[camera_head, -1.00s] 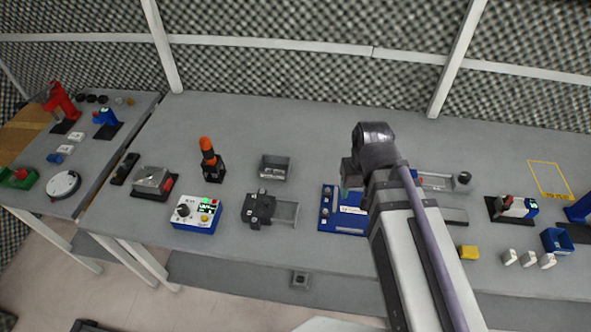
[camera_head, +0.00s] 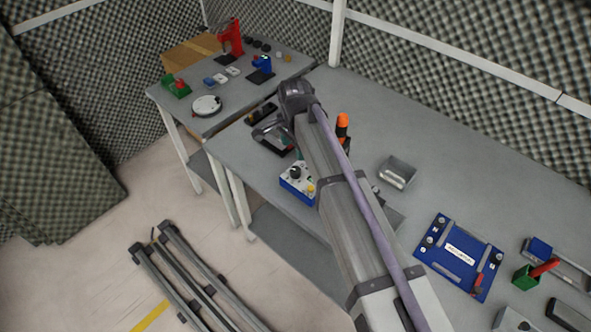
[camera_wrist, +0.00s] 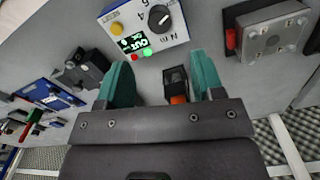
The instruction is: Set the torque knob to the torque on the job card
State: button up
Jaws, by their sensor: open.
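The torque box, a blue and white unit, stands on the bench; in the wrist view its white face (camera_wrist: 115,30) is at the top, and in the head view the box (camera_head: 297,186) is partly behind my arm. Its black knob (camera_wrist: 160,18) has a pale pointer line, with an N m mark on the face. A lit green display (camera_wrist: 133,43), tilted and hard to read, and a yellow button (camera_wrist: 117,29) sit beside it. My gripper (camera_wrist: 160,78) is open and empty, its green fingers apart from the knob. I cannot make out a job card.
An orange-topped tool (camera_head: 342,124) stands behind the box and shows between my fingers. A metal block with a red part (camera_wrist: 275,38) is beside the box.

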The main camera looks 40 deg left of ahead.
aim_at(295, 170)
notch_tip(295, 170, down, 10)
jog(key=b, duration=1)
jog(key=shift+f, duration=0.25)
jog(key=shift+r, duration=0.15)
jog(key=shift+c, duration=0.2)
jog(key=c, duration=0.9)
